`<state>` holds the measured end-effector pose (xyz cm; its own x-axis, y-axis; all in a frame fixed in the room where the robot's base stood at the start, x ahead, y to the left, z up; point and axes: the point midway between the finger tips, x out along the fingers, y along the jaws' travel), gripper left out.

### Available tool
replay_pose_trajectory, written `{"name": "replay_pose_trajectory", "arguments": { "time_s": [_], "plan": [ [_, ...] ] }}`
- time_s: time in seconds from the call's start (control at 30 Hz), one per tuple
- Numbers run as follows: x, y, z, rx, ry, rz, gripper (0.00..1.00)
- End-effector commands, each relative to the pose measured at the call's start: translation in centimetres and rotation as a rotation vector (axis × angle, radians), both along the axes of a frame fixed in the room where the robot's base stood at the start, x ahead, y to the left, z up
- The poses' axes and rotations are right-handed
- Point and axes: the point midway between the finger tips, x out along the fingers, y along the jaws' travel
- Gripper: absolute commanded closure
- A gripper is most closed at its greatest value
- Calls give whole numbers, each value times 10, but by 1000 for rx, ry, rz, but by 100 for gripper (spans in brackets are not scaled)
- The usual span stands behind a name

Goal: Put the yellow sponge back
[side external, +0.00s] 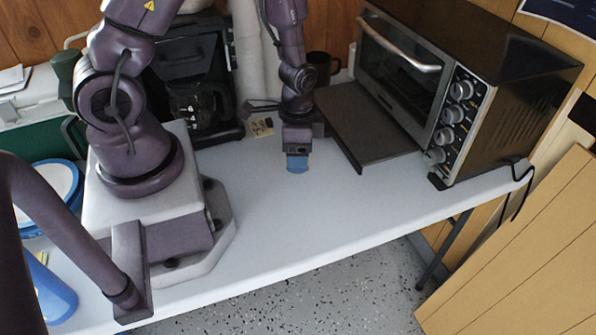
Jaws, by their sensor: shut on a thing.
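I cannot tell whether the blue thing touches the table. No clearly yellow sponge shows. A small tan, dark-marked flat thing (261,127) lies on the table behind and left of my gripper; I cannot tell what it is.
A coffee maker (197,105) stands at the back left, and a dark mug (320,66) at the back. The white table (310,215) is clear in front of my gripper.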

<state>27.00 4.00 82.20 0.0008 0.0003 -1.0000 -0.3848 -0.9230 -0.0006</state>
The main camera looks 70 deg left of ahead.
Motion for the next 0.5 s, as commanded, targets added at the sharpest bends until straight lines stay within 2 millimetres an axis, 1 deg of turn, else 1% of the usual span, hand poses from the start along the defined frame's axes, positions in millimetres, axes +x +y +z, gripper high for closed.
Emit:
{"name": "replay_pose_trajectory", "arguments": {
  "time_s": [0.03,0.23,0.4,0.5],
  "plan": [
    [-1,0,-8,0,4,1,57],
    [0,0,-24,-1,4,2,57],
    [0,0,-46,-1,5,2,57],
    [0,0,-53,-1,1,2,57]
  ]
}}
